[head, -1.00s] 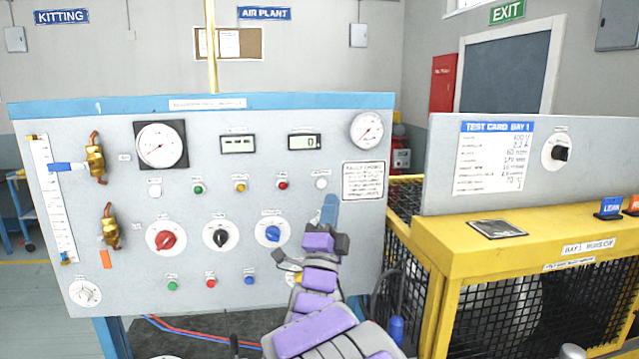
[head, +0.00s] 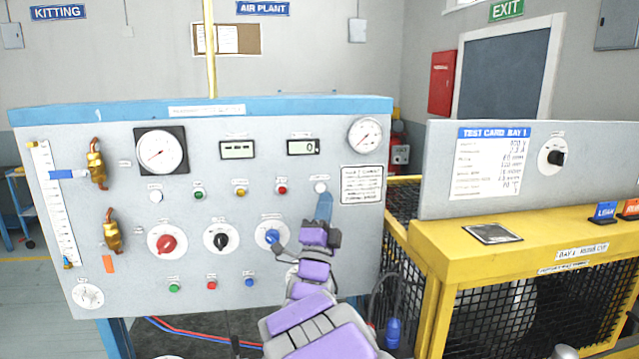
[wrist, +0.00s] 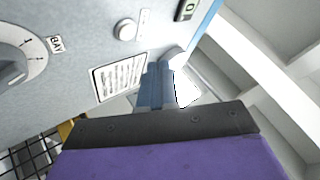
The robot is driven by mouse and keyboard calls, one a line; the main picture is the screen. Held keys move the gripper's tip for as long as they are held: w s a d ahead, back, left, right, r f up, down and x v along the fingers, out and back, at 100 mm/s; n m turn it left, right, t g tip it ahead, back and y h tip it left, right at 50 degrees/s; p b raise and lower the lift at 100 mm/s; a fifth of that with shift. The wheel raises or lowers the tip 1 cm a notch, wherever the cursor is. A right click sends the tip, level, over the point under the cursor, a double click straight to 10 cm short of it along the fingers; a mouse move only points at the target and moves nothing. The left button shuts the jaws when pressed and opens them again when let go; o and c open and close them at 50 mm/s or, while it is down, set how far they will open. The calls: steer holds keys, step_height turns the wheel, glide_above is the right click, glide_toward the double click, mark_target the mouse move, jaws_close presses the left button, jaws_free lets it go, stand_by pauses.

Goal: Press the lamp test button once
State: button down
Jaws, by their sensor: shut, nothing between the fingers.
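The grey panel (head: 200,285) carries a row of small round lamps or buttons; their labels are too small to read, so I cannot tell which is the lamp test button. A white round button (head: 320,187) sits at the row's right end; a white one also shows in the wrist view (wrist: 125,29). My gripper (head: 325,198), with blue fingers, is shut and empty, its tips just below that white button in the head view. In the wrist view, the fingers (wrist: 160,80) appear apart from the white button, which lies up and left of them.
Below are red (head: 167,243), black (head: 221,239) and blue (head: 271,236) knobs, and green, red and blue buttons. A text plate (head: 362,185) and a gauge (head: 365,134) are at right. A yellow caged bench (head: 432,262) stands right of the panel.

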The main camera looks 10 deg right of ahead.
mark_target(320, 188)
steer(key=w, duration=0.4)
steer(key=shift+w, duration=0.15)
stand_by(1.9)
steer(key=shift+w+r, duration=0.1)
steer(key=shift+w, duration=0.05)
steer(key=shift+w+d, duration=0.1)
steer(key=shift+w, duration=0.25)
stand_by(0.7)
steer(key=shift+s+b, duration=0.1)
steer(key=shift+b, duration=0.2)
steer(key=shift+s+b, duration=0.55)
steer(key=shift+s, duration=0.1)
steer(key=shift+s, duration=0.1)
